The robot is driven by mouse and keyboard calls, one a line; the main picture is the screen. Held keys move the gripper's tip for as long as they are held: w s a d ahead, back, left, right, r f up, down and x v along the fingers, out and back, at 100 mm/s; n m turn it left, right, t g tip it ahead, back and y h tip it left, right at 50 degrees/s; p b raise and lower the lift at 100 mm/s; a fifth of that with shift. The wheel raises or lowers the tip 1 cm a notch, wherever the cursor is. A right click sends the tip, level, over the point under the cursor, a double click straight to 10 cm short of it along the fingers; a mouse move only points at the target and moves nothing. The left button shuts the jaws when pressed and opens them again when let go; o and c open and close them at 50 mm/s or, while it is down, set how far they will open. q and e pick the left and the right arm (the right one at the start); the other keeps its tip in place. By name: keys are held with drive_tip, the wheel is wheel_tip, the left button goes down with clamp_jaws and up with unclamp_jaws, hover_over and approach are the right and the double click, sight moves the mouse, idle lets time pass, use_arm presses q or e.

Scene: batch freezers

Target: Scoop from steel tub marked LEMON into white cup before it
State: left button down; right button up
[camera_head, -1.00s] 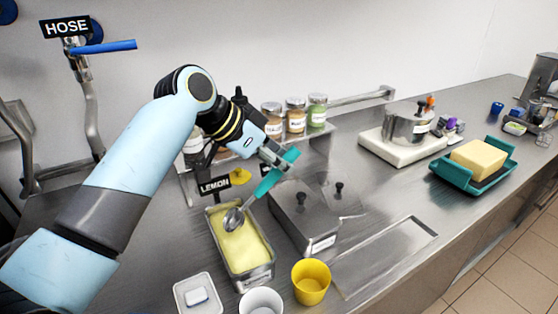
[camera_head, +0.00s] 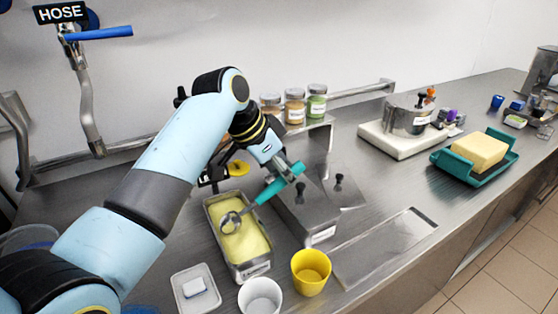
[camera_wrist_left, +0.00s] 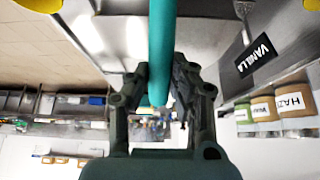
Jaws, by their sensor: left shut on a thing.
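The steel tub (camera_head: 211,217) of pale yellow ice cream stands open on the counter. Its LEMON sign is hidden behind my arm in the head view. My left gripper (camera_head: 282,172) is shut on the teal handle of a scoop (camera_head: 265,193), whose metal bowl lies at the yellow surface inside the tub. The handle also runs between the fingers in the left wrist view (camera_wrist_left: 160,60). The white cup (camera_head: 260,296) stands in front of the tub, and a yellow cup (camera_head: 311,272) is to its right. My right gripper is not in view.
A lidded steel tub (camera_head: 305,218) stands right of the open one. A white dish with a small block (camera_head: 194,287) is left of the white cup. Jars (camera_head: 295,106) stand on a shelf behind. A teal tray with a butter-like block (camera_head: 476,158) lies farther right.

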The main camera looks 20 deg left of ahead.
sight(297, 163)
use_arm(q)
drive_tip(key=shift+w+d, duration=0.1)
drive_tip(key=shift+d, duration=0.05)
wheel_tip(297, 163, up, 4)
drive_tip(key=p, duration=0.5)
drive_tip(key=shift+f, duration=0.1)
drive_tip(key=shift+w+d+f+g+y+p, duration=0.1)
drive_tip(key=shift+w+d+g+y+p, duration=0.35)
drive_tip(key=shift+g+y+p, duration=0.25)
drive_tip(key=shift+w+d+f+g, duration=0.15)
drive_tip(key=shift+w+f+g, duration=0.05)
drive_tip(key=shift+g, duration=0.2)
drive_tip(key=shift+w+d+f+g+y, duration=0.3)
drive_tip(key=shift+g+y, duration=0.2)
drive_tip(key=shift+y, duration=0.3)
drive_tip(key=shift+a, duration=0.1)
drive_tip(key=shift+s, duration=0.1)
